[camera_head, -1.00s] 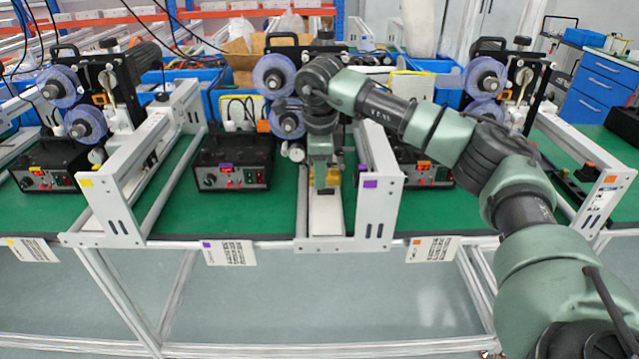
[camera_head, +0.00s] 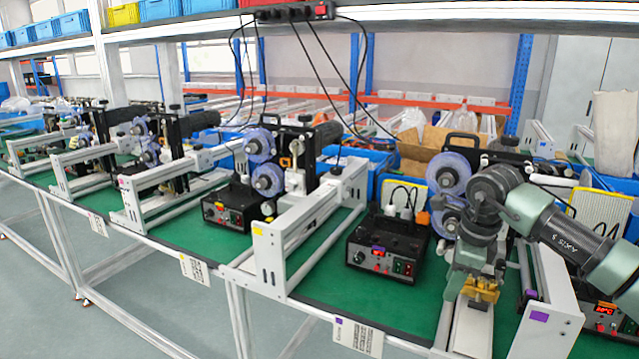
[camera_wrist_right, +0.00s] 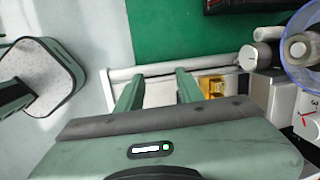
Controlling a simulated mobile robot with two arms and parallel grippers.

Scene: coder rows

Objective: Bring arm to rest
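My right arm comes in from the right in the head view. Its green gripper (camera_head: 470,285) points down over the white rail of the station with purple tags, beside a small brass block (camera_head: 482,291). In the right wrist view the two green fingers (camera_wrist_right: 158,90) stand apart, with the white rail showing between them and no object held. The brass block (camera_wrist_right: 212,86) is just right of the right finger there. My left gripper is in neither view.
Blue-white film rolls (camera_head: 447,174) rise close behind the arm. Similar stations line the bench to the left. A shelf (camera_head: 210,25) runs above.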

